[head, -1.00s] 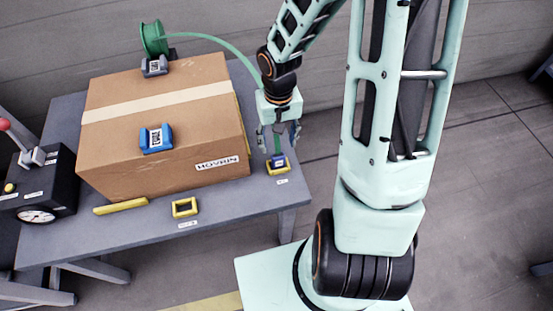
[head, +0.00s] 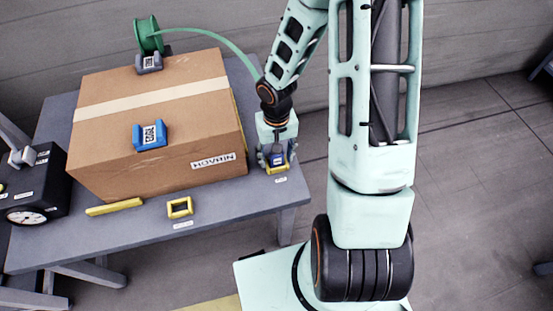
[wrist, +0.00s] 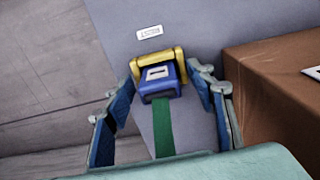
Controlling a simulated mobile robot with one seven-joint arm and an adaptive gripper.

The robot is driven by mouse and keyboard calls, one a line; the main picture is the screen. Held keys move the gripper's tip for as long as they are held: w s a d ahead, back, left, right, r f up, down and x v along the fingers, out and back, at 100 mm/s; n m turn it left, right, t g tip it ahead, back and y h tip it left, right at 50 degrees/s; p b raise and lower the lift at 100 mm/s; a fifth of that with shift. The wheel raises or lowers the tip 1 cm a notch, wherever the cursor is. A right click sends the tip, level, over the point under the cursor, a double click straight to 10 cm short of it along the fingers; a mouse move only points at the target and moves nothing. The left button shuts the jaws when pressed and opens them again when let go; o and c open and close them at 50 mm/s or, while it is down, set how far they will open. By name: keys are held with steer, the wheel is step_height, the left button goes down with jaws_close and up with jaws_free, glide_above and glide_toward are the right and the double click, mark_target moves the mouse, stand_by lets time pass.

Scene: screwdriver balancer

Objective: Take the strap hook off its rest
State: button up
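The strap hook (wrist: 160,88) is a blue block with a green strap (wrist: 163,130) running from it. It sits in its yellow rest (wrist: 159,56), and also shows in the head view (head: 278,160) at the table's right front corner. My gripper (head: 277,157) is low over the rest. In the wrist view my gripper (wrist: 166,92) is open, with one blue-padded finger on each side of the hook. Gaps show between the fingers and the hook. The strap's lower end passes out of sight behind my gripper's body.
A large cardboard box (head: 135,165) stands close left of my gripper, with a blue bracket (head: 149,137) on it. An empty yellow rest (head: 180,208) and a yellow bar (head: 114,207) lie at the table's front.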

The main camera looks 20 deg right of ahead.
jaws_close()
steer(key=shift+r, duration=0.1)
stand_by(0.3)
steer(key=shift+r, duration=0.25)
step_height(320, 180, up, 2)
steer(key=shift+r+p, duration=0.15)
steer(key=shift+p, duration=0.45)
steer(key=s+a+r+p, duration=0.1)
steer(key=s+a+r, duration=0.7)
steer(key=s+r, duration=0.2)
steer(key=shift+s, duration=0.8)
